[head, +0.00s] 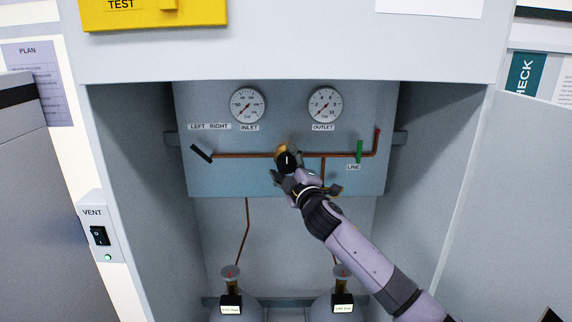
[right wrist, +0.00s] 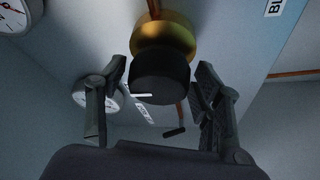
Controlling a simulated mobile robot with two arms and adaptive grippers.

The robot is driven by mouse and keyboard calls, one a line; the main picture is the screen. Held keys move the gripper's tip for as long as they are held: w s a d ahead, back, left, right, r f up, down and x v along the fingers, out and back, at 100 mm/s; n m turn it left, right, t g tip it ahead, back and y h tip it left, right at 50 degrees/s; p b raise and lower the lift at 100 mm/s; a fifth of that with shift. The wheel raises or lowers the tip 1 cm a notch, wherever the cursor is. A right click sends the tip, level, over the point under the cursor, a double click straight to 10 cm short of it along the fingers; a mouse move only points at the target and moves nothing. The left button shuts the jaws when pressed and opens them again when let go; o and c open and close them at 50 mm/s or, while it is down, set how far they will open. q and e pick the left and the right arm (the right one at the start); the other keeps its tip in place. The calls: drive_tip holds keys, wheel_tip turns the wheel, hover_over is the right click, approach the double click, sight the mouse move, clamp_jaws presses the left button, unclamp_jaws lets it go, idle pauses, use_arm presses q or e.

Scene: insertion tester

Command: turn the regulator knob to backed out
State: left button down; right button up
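The regulator knob (head: 288,161) is black with a white mark, on a brass body (head: 287,148) on the grey panel, below and between the two gauges. In the right wrist view the knob (right wrist: 160,80) shows in front of the brass body (right wrist: 164,38), its white mark pointing left. My right gripper (head: 293,177) is at the knob, partly covering it in the head view. In the right wrist view my right gripper (right wrist: 160,75) is open, a finger on each side of the knob with a visible gap on both sides. My left gripper is not in view.
The inlet gauge (head: 248,105) and outlet gauge (head: 325,104) sit above the copper pipe (head: 235,155). A black lever (head: 202,153) is at the left, a green line lever (head: 359,151) at the right. Cabinet walls enclose both sides. Two cylinders (head: 240,309) stand below.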

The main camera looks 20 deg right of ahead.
drive_tip(key=shift+o, duration=0.3)
drive_tip(key=shift+s, duration=0.15)
drive_tip(key=s+f, duration=0.1)
drive_tip(key=s, duration=0.6)
drive_tip(key=shift+d, duration=0.35)
drive_tip(key=shift+f, duration=0.15)
